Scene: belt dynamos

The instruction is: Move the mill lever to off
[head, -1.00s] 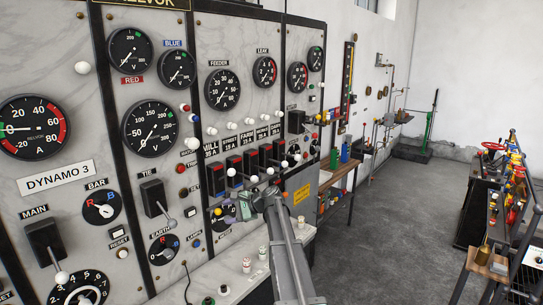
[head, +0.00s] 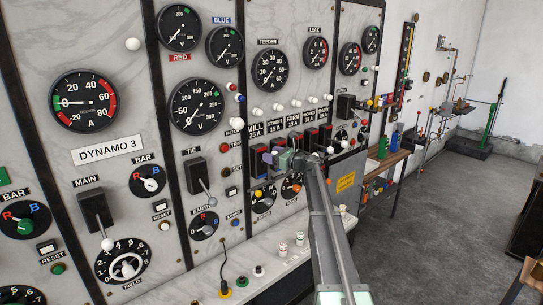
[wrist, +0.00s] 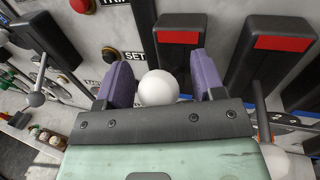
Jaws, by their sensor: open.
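The mill lever's white ball knob (wrist: 158,88) sits between the two purple fingers of my gripper (wrist: 162,84) in the wrist view. The fingers are open, one on each side of the ball, with a small gap visible on the right. Behind it is the black mill switch housing (wrist: 178,55) with a red plate. In the head view my gripper (head: 278,158) is at the panel just below the MILL label (head: 255,127), and hides most of the mill lever. The lever's rod is hidden behind the ball.
A neighbouring black switch housing (wrist: 280,60) with a red plate stands close on the right; its own lever has a white knob (wrist: 275,163). The tie lever (wrist: 38,98) and SET button lie to the left. A ledge with small items (head: 285,248) runs below the panel.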

